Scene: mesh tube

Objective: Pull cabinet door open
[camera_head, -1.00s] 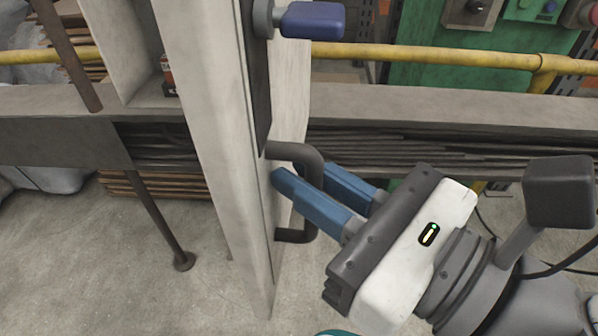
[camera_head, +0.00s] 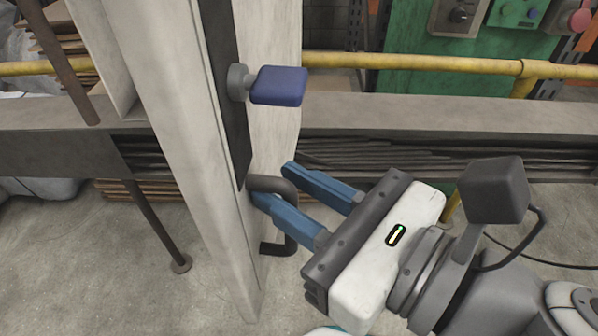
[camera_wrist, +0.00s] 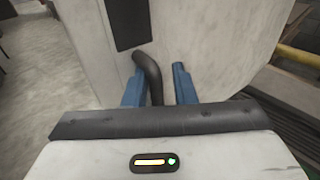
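The cabinet door (camera_head: 188,150) is a tall pale grey panel, seen nearly edge-on left of centre in the head view; its face (camera_wrist: 215,40) fills the upper middle of the wrist view. A dark bent bar handle (camera_head: 288,215) projects from it. My gripper (camera_head: 273,184) reaches in from the right with its two blue fingers apart. In the wrist view the handle (camera_wrist: 153,75) stands between the fingers, closer to the left one. The near finger hides part of the handle in the head view. I cannot tell whether either finger touches it.
A blue knob (camera_head: 279,86) on a dark plate (camera_head: 222,80) sits above the handle. Behind are a grey beam (camera_head: 430,117), a yellow pipe (camera_head: 420,64) and a green control cabinet (camera_head: 400,30). A thin post (camera_head: 158,225) stands left. Concrete floor shows at lower left.

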